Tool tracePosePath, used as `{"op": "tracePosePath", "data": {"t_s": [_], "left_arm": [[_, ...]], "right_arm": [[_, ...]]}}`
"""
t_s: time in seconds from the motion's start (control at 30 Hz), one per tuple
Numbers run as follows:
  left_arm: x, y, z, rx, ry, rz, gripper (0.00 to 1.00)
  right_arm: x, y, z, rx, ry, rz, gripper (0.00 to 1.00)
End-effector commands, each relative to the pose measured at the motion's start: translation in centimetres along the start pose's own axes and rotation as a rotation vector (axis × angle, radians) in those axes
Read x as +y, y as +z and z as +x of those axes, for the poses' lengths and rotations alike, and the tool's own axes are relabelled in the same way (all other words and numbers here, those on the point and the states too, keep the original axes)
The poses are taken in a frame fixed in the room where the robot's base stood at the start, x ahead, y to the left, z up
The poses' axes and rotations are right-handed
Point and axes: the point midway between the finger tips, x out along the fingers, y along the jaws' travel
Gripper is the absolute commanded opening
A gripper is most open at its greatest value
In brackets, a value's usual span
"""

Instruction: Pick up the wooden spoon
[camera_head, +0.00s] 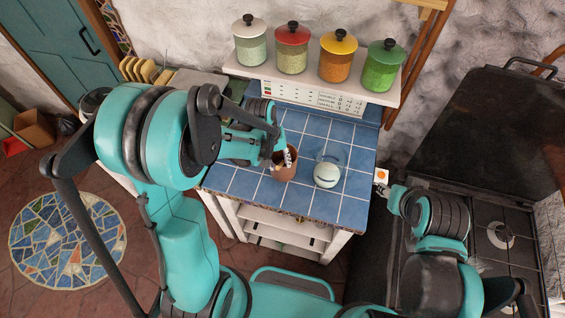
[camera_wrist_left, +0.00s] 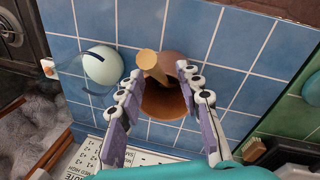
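The wooden spoon shows in the left wrist view as a light wooden handle (camera_wrist_left: 152,64) rising from a brown pot (camera_wrist_left: 163,104). The rest of the spoon is hidden in the pot. My left gripper (camera_wrist_left: 160,83) is open, with one finger on each side of the pot's mouth. The handle's end shows between and slightly beyond the fingertips; I cannot tell whether they touch it. In the head view the left gripper (camera_head: 283,157) is over the brown pot (camera_head: 285,173), and the spoon is hard to make out. My right gripper (camera_head: 386,189) is small at the counter's right edge, its fingers unclear.
A pale round object (camera_head: 326,175) stands on the blue tiled counter (camera_head: 335,207), just right of the pot. Several lidded jars stand on a white shelf (camera_head: 313,84) behind. A black stove (camera_head: 500,240) is at the right. The counter's front left is clear.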

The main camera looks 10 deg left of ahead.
Motion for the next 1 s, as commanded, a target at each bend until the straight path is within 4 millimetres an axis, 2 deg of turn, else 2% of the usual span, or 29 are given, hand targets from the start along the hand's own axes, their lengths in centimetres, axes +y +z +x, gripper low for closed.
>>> {"op": "tracePosePath", "data": {"t_s": [0.03,0.13,0.4,0.47,0.53,0.57,1.0], "left_arm": [[0.0,-0.1,0.9,0.000,0.000,0.001,0.35],[0.0,0.0,2.0,0.000,0.000,0.001,0.35],[0.0,0.0,2.3,0.000,0.000,0.000,0.35],[0.0,0.0,2.3,0.000,0.000,0.000,0.22],[0.0,0.0,2.3,0.000,0.000,0.000,0.04],[0.0,0.0,2.3,0.000,0.000,0.000,0.00],[0.1,0.0,1.9,0.000,0.000,0.000,0.00]], "right_arm": [[0.0,0.1,0.1,0.000,0.000,0.000,0.40],[0.0,0.2,0.2,0.000,0.000,0.000,0.40],[0.0,0.2,0.2,0.000,0.000,0.000,0.40],[0.0,0.2,0.2,0.000,0.000,0.000,0.40],[0.0,0.2,0.2,0.000,0.000,0.000,0.40],[0.0,0.2,0.2,0.000,0.000,0.000,0.40],[0.0,0.1,0.2,0.000,0.000,0.000,0.40]]}}
